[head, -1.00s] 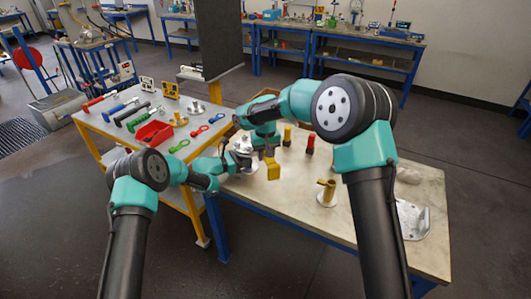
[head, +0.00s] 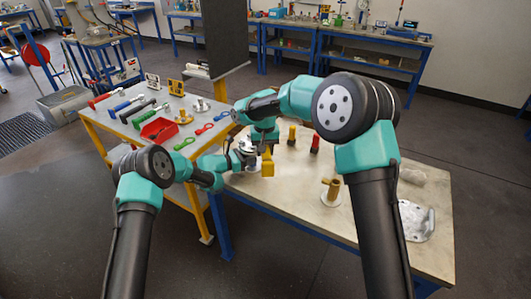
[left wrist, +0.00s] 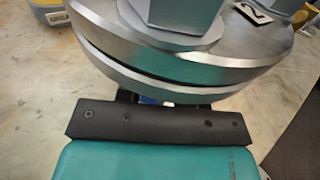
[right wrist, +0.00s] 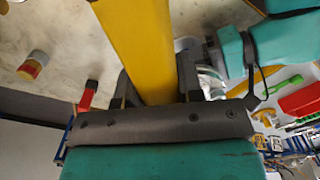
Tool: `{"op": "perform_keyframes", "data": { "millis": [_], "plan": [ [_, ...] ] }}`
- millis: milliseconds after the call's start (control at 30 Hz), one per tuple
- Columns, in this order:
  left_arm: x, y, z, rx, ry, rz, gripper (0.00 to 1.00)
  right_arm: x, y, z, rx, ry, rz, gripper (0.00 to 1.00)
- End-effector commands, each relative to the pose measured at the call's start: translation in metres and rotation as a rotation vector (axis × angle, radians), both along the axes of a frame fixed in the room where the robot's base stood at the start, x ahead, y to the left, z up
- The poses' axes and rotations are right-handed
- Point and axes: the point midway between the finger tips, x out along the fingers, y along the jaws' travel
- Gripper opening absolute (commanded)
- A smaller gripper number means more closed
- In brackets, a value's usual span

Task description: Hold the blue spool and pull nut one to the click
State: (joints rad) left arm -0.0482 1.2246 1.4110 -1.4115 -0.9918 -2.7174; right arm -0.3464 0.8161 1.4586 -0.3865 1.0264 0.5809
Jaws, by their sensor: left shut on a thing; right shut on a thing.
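A grey flanged vessel (head: 246,147) stands at the left end of the pale bench. In the left wrist view its round steel flange (left wrist: 190,70) shows large hex nuts (left wrist: 172,12) and a tag (left wrist: 254,13) marked 2. A small bit of the blue spool (left wrist: 150,101) shows below the flange. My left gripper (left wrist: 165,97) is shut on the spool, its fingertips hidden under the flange. My right gripper (right wrist: 158,95) is shut on a yellow tool (right wrist: 135,45), also seen in the head view (head: 267,163), held beside the vessel. Nut one and the tool's far end cannot be made out.
A yellow-topped post (head: 292,135) and a red-topped post (head: 315,144) stand behind on the bench. A brass fitting (head: 331,191) and a metal bracket (head: 417,220) are to the right. A side table (head: 100,125) holds wrenches and a red tray (head: 158,130).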

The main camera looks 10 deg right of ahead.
Motion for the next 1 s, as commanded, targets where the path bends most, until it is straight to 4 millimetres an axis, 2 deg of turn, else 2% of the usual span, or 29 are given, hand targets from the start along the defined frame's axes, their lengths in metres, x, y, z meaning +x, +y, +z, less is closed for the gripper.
{"op": "perform_keyframes", "data": {
  "millis": [333,667,700,1000],
  "plan": [
    [0.0,0.0,0.0,0.0,0.0,0.0,0.15,0.0,0.0,0.032,0.001,-0.004,0.001,0.06],
    [0.0,0.0,0.0,0.0,0.0,0.0,0.15,0.0,0.0,0.036,0.001,-0.002,0.001,0.06],
    [0.0,0.0,0.0,0.0,0.0,0.0,0.37,0.0,0.0,0.036,0.001,-0.002,0.001,0.06],
    [0.0,0.0,0.0,0.0,0.0,0.0,0.64,0.0,0.0,0.036,0.001,-0.002,0.001,0.06]
  ]
}}
